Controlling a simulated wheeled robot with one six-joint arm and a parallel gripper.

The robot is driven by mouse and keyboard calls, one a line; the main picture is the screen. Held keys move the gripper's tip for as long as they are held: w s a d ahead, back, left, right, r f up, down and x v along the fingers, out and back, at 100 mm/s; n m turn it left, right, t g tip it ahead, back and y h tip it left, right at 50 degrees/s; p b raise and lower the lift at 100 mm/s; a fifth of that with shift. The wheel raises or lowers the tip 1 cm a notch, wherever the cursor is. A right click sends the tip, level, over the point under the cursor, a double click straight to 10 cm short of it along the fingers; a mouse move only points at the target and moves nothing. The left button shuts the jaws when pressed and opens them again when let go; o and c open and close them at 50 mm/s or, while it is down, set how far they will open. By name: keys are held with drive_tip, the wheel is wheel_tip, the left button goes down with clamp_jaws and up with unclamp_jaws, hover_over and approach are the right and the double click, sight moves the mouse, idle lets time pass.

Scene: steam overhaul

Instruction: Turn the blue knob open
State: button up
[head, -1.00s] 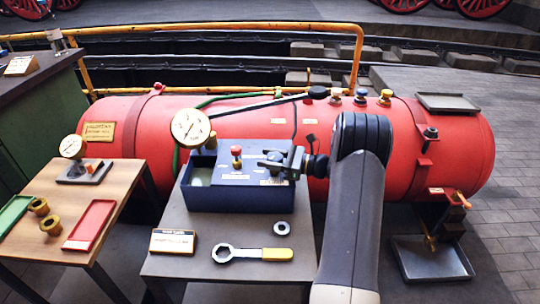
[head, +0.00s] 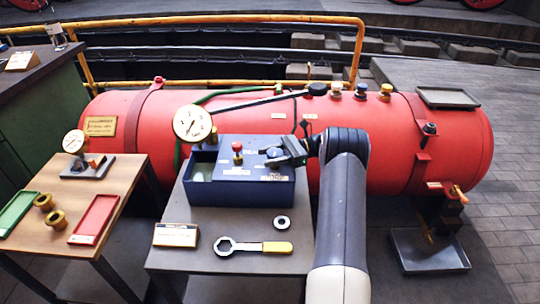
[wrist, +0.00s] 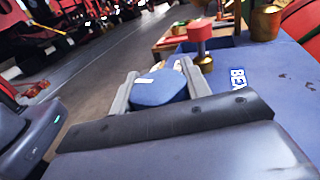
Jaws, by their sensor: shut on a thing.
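The blue knob (wrist: 160,88) shows in the wrist view, with a short white mark on its top. My gripper (wrist: 158,84) has its two grey fingers on either side of it and is shut on it. In the head view the knob (head: 273,153) is small and partly covered by my gripper (head: 277,154), on the right part of the top of a dark blue box (head: 235,195). I cannot read the knob's exact angle from the head view.
A red knob (head: 237,148) stands on the box left of the blue one. A pressure gauge (head: 192,123) rises behind. A wrench (head: 253,246) and a ring (head: 282,222) lie on the table in front. A large red boiler (head: 390,150) fills the space behind.

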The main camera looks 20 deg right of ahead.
sight(270, 153)
idle(0.3)
drive_tip(key=o, duration=1)
wheel_tip(270, 153, up, 10)
drive_tip(key=p, duration=0.5)
